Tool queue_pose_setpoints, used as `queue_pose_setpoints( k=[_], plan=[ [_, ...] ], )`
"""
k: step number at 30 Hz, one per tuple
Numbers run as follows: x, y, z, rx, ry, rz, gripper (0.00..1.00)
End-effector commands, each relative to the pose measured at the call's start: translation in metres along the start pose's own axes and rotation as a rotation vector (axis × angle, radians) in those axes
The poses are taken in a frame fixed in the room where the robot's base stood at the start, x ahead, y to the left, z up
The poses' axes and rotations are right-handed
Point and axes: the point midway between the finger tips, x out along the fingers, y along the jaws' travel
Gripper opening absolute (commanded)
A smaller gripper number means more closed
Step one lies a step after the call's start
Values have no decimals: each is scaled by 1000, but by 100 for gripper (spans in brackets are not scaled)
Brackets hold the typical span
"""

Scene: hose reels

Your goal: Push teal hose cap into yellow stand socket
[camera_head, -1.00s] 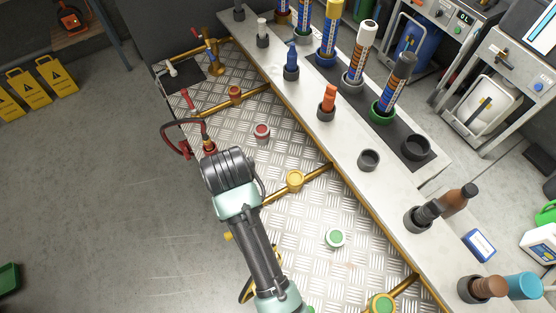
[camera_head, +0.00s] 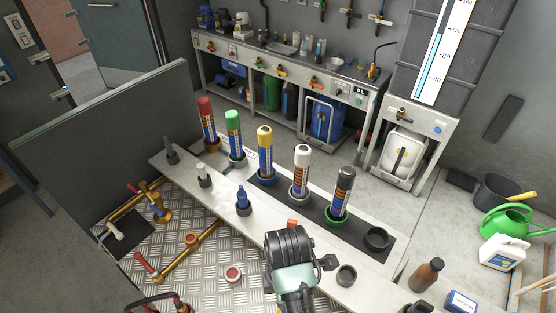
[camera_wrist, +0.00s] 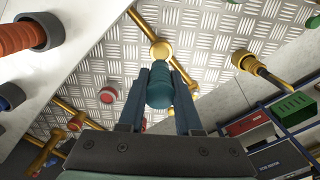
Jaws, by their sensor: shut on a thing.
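The teal cap (camera_wrist: 160,95) is ribbed and sits between the two fingers of my gripper (camera_wrist: 162,84) in the wrist view. My gripper is shut on it. A round yellow fitting (camera_wrist: 160,49) on a brass pipe shows just beyond the cap's far end in that view, apparently apart from it. I cannot tell whether this fitting is the stand socket. In the head view, my wrist hides the gripper and the cap. A yellow tube (camera_head: 265,145) stands upright in a blue holder on the bench.
The narrow bench (camera_head: 222,182) carries upright tubes, a blue plug (camera_head: 243,201) and an empty black holder (camera_head: 376,238). In the wrist view, an orange ribbed plug (camera_wrist: 16,38) stands close at upper left. A brass valve stand (camera_head: 158,205) and red button (camera_head: 233,273) are on the tread plate.

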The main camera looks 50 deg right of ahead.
Motion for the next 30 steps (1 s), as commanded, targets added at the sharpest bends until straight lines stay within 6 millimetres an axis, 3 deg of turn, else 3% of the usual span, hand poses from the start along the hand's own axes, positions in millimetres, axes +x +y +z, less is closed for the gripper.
queue_pose_setpoints(
  k=[6,18,30],
  plan=[
    [37,-2,0,-1,0,-5,0],
    [81,-1,-1,0,0,-2,0],
    [88,-1,-1,0,0,0,0]
  ],
)
